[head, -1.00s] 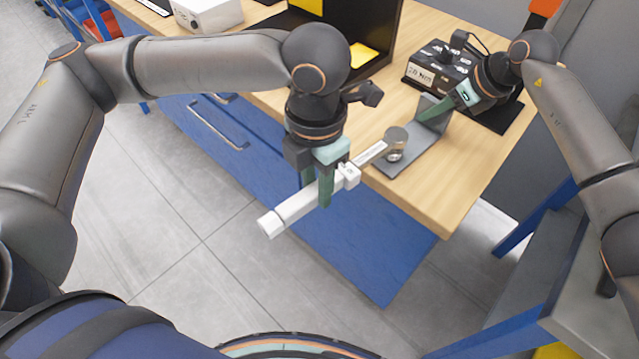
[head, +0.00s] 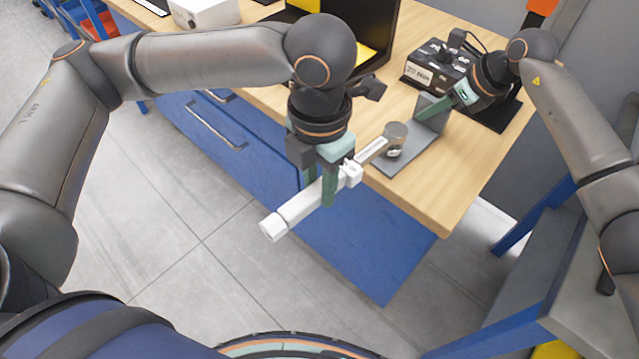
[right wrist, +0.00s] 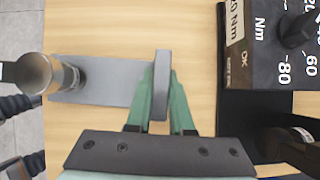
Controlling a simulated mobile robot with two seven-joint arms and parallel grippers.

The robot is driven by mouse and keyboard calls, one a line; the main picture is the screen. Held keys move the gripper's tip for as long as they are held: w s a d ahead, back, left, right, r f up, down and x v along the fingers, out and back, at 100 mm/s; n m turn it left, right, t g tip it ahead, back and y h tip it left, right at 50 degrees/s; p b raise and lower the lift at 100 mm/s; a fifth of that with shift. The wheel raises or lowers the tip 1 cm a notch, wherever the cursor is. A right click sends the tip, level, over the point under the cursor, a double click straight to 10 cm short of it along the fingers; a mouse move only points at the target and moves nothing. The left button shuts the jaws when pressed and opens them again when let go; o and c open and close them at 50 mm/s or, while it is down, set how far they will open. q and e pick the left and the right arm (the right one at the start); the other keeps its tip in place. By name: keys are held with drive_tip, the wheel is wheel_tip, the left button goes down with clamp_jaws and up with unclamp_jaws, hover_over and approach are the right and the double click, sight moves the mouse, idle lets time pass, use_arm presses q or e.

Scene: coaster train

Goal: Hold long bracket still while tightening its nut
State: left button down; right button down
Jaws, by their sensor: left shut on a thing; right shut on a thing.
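The long bracket is a grey L-shaped plate (head: 418,147) lying on the wooden bench near its front corner, and it shows in the right wrist view (right wrist: 105,82). My right gripper (head: 442,107) is shut on its upright flange (right wrist: 161,84), one finger on each side. My left gripper (head: 320,184) is shut on the white handle of a wrench (head: 292,211), held out past the bench edge. The wrench's round metal head (head: 396,133) is over the bracket's far end from the flange and also shows in the right wrist view (right wrist: 38,74). The nut is hidden beneath it.
A black box with a torque scale (head: 440,68) stands on a dark mat behind my right gripper. A black and yellow bin (head: 345,30) and a white box (head: 204,12) are further back. The bench's front corner is bare.

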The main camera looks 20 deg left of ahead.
use_arm(q)
drive_tip(key=shift+r, duration=1.8)
use_arm(e)
drive_tip(key=c, duration=0.7)
unclamp_jaws()
use_arm(q)
drive_tip(key=shift+w, duration=0.1)
use_arm(e)
drive_tip(key=v, duration=1.2)
drive_tip(key=shift+a, duration=0.1)
drive_tip(key=shift+s, duration=0.1)
